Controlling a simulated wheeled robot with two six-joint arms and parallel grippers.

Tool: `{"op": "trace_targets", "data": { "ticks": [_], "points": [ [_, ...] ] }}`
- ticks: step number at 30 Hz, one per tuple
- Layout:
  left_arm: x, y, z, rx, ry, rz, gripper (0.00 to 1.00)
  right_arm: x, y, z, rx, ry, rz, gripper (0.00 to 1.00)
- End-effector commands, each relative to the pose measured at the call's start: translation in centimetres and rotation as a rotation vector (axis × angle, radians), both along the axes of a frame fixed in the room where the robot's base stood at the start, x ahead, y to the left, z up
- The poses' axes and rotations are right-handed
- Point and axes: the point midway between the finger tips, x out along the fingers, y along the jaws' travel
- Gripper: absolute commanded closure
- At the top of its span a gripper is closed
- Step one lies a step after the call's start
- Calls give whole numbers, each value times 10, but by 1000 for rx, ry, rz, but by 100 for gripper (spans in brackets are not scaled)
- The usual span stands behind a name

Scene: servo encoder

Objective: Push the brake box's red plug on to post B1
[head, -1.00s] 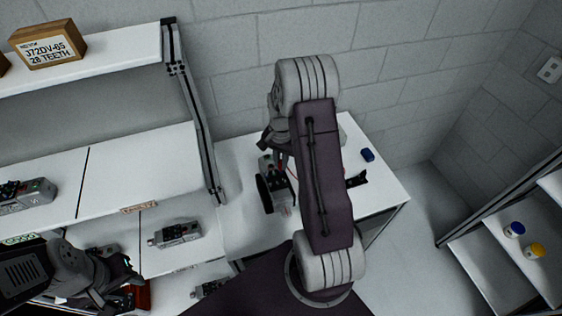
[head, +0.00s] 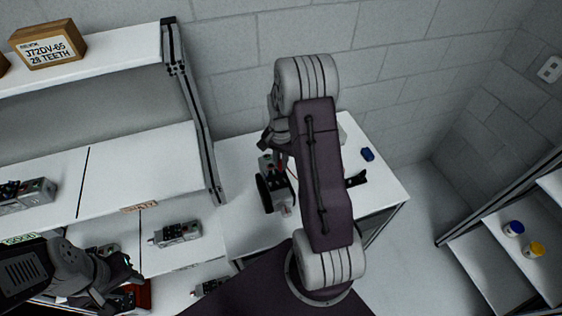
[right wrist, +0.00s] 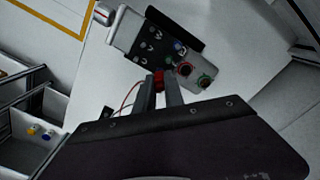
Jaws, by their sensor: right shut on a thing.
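In the right wrist view my right gripper (right wrist: 159,88) is shut on a small red plug (right wrist: 158,79), with a thin red wire trailing to the left. The plug is close to the lower edge of a grey and black device (right wrist: 150,42). Post lettering is too small to read, and I cannot tell whether the plug touches a post. In the head view the device (head: 279,190) stands on the white table, partly hidden by my right arm. My left gripper (head: 128,277) is at the lower left; its jaws are unclear.
The white table (head: 240,228) also holds a blue object (head: 367,154) and a black object (head: 356,179). Shelves at left carry grey units (head: 178,233) and a labelled box (head: 47,44). A right-hand shelf holds a blue-topped jar (head: 514,228) and a yellow-topped jar (head: 537,249).

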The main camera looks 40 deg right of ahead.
Motion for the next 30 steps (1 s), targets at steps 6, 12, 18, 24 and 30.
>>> {"op": "trace_targets", "data": {
  "ticks": [6, 12, 18, 24, 30],
  "points": [
    [0, 0, -2, 0, 0, 0, 64, 0, 0, -3, 0, 0, 0, 100],
    [0, 0, -2, 0, 0, 0, 64, 0, 0, -3, 0, 0, 0, 62],
    [0, 0, -2, 0, 0, 0, 64, 0, 0, -3, 0, 0, 0, 61],
    [0, 0, -2, 0, 0, 0, 64, 0, 0, -3, 0, 0, 0, 61],
    [0, 0, 6, 0, 0, 0, 64, 0, 0, 6, 0, 0, 0, 61]
  ]
}}
